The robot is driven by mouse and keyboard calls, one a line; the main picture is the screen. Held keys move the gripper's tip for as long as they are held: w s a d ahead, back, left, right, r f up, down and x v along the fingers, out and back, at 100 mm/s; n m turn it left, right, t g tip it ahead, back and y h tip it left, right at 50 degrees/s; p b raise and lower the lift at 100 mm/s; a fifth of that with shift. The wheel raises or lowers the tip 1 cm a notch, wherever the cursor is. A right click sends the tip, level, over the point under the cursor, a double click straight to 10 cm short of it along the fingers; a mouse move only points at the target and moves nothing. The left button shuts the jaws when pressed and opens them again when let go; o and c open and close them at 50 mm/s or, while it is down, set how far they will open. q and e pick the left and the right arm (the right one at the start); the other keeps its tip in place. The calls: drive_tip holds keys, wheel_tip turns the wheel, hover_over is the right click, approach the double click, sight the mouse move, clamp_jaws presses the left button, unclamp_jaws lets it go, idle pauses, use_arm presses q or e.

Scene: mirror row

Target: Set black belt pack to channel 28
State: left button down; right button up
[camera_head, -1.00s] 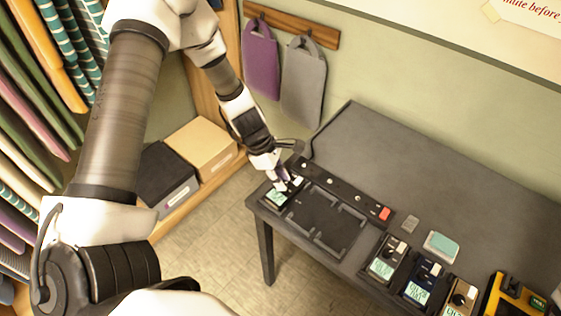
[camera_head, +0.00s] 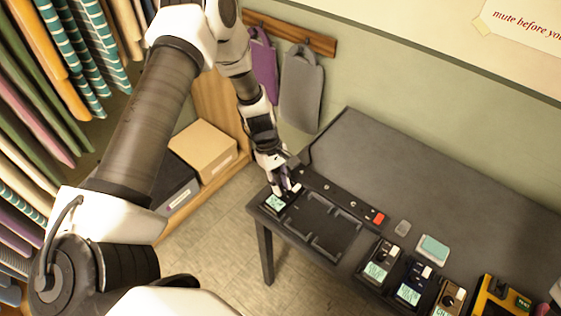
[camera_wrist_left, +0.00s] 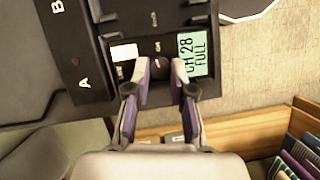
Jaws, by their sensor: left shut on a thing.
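The black belt pack (camera_head: 275,203) lies in the left end slot of the charger tray, at the table's left corner. In the left wrist view its lit screen (camera_wrist_left: 194,54) reads "CH 28 FULL". Its dark round knob (camera_wrist_left: 159,66) sits between a pale switch or label and the screen. My left gripper (camera_head: 288,191) is over the pack. In the left wrist view its fingertips (camera_wrist_left: 162,80) are shut on the knob, one on each side, partly hiding it. My right gripper is not in view.
The charger (camera_head: 312,228) has empty slots beside the pack. A red button (camera_head: 378,218) is at the strip's right end. Several other packs, including a navy one (camera_head: 414,287), and a yellow device (camera_head: 492,300) stand to the right. The back of the table (camera_head: 400,160) is clear.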

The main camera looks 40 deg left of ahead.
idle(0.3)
use_arm(q)
drive_tip(key=c, duration=1)
unclamp_jaws()
drive_tip(key=v, duration=1.2)
